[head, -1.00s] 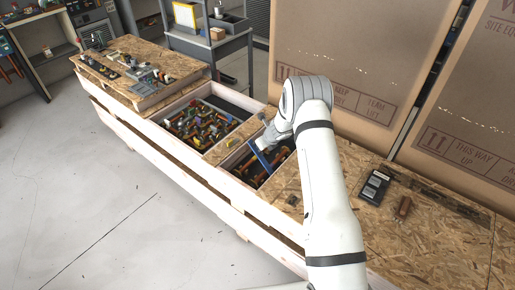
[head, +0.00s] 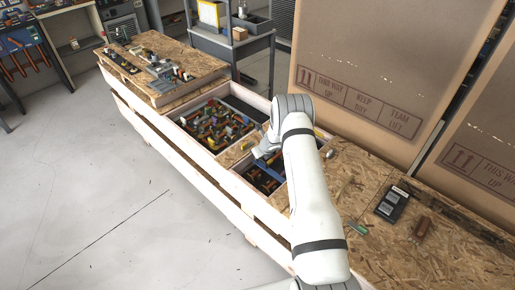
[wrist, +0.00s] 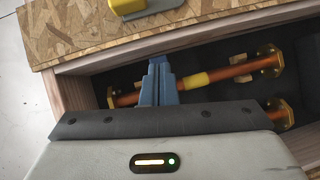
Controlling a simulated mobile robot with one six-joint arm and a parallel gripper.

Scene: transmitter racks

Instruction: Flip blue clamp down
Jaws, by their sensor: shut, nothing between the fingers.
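My gripper (wrist: 159,62) shows in the wrist view as two blue fingers pressed together, with nothing between them. They reach over an open dark compartment, close to a copper-coloured pipe (wrist: 232,71) with a yellow sleeve (wrist: 198,80). I cannot tell whether they touch the pipe. In the head view my gripper (head: 270,170) points down into the crate's near compartment, partly hidden by my arm. I cannot make out a blue clamp apart from the blue fingers.
Wooden walls (wrist: 72,92) bound the compartment. A yellow part (wrist: 130,6) sits on the chipboard beyond it. The neighbouring compartment holds many coloured parts (head: 215,125). A black device (head: 391,204) lies on the chipboard at right, before large cardboard boxes (head: 385,60).

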